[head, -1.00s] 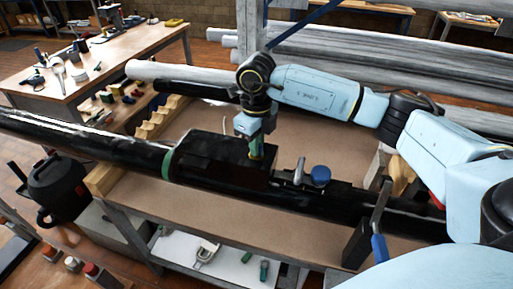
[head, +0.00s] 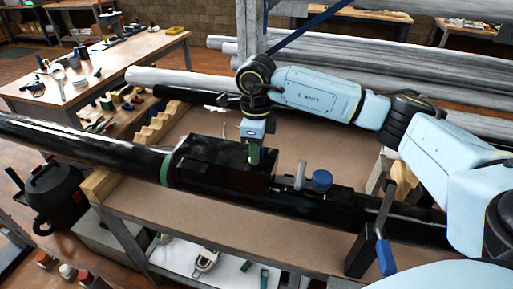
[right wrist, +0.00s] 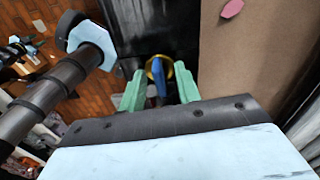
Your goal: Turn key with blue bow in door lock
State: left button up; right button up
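The key's blue bow (right wrist: 158,84) shows in the right wrist view, at a gold ring (right wrist: 158,68) that looks like the lock's rim on a black surface. My right gripper (right wrist: 160,90) has its two green fingers on either side of the bow, with gaps visible beside it. In the head view the right gripper (head: 255,157) points down at the top of the black box (head: 215,160) on the long black mast. The key and lock are hidden there. The door cannot be told apart from the box. My left gripper is in neither view.
The mast (head: 85,143) lies across the workbench (head: 205,222). A silver post (head: 300,175) and a blue knob (head: 322,180) stand right of the gripper. A blue-handled clamp (head: 385,256) is at the front edge. Pale pipes (head: 350,55) are stacked behind.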

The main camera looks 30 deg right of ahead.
jog(key=shift+r, duration=0.1)
jog(key=shift+r+p, duration=1.9)
jog(key=shift+r, duration=1.05)
jog(key=shift+f, duration=0.1)
